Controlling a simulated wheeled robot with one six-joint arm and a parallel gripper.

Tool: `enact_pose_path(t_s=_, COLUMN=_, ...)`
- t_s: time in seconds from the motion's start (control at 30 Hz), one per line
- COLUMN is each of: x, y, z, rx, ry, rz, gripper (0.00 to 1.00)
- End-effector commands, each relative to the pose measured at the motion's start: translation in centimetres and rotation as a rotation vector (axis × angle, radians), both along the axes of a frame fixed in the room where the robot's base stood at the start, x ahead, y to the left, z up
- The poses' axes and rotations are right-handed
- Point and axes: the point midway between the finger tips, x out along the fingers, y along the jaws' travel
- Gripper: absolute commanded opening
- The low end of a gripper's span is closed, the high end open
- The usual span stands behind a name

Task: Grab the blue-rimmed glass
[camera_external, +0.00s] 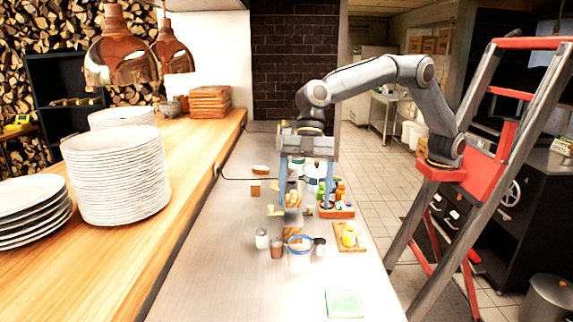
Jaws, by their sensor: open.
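The blue-rimmed glass (300,255) stands upright on the steel counter, in the front row of small objects. It is see-through with a blue ring at its top. My gripper (306,208) points down above the counter, behind and higher than the glass in the picture. Its two blue-grey fingers are spread apart and I see nothing held between them. The fingers and the objects below overlap in the picture, so the exact gap to them is hard to tell.
A white-topped jar (262,239), a brown cup (277,248) and a dark small jar (319,247) stand close around the glass. A board with a yellow item (350,236) and a red tray (338,211) lie to the right. A green-white box (344,303) lies in front.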

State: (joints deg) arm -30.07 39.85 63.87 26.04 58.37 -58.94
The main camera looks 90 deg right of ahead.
Motion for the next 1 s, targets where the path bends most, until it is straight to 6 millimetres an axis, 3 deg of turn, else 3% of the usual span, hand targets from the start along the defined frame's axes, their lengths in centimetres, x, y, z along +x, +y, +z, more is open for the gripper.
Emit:
enact_pose_path(t_s=0.4, x=0.0, y=0.0, z=-10.0, rx=-0.001, ry=0.003, rz=0.001, gripper=0.77)
enact_pose_path(t_s=1.0, x=0.7, y=2.3, z=-15.3, rx=-0.001, ry=0.001, rz=0.001, gripper=0.77)
